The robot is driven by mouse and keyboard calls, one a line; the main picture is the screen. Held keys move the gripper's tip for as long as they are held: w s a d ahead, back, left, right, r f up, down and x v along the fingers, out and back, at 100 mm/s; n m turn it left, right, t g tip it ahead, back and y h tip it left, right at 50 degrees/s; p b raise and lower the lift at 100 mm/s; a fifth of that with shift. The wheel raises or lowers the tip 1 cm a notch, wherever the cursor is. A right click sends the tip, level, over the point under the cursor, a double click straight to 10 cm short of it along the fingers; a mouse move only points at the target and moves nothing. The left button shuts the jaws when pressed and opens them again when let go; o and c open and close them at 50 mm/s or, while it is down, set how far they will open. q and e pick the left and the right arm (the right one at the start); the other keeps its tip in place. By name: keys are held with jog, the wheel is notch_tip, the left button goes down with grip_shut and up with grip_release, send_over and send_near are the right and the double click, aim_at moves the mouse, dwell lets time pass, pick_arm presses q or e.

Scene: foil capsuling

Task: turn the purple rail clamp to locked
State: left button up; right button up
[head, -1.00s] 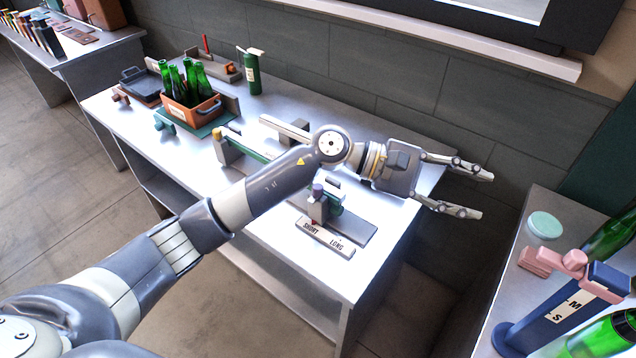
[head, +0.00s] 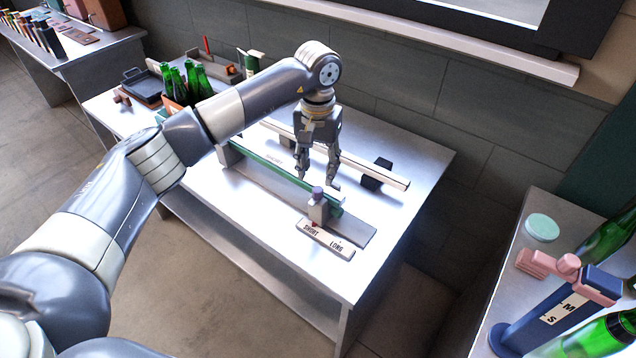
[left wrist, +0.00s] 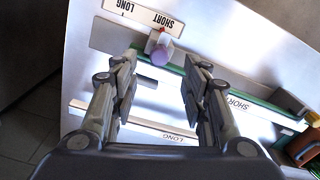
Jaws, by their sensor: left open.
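My right gripper is out of view.
A long pale bar (head: 375,170) with a black block (head: 377,174) lies behind the rail. A crate of green bottles (head: 175,113) stands at the table's left. A second table at right holds a blue stand (head: 555,318) and bottles. The table's right end is clear.

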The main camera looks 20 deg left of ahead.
aim_at(318, 189)
pick_arm(q)
notch_tip(318, 189, down, 5)
jog(key=shift+f+p, duration=0.2)
jog(key=shift+p, duration=0.6)
jog(key=shift+f, duration=0.6)
grip_shut()
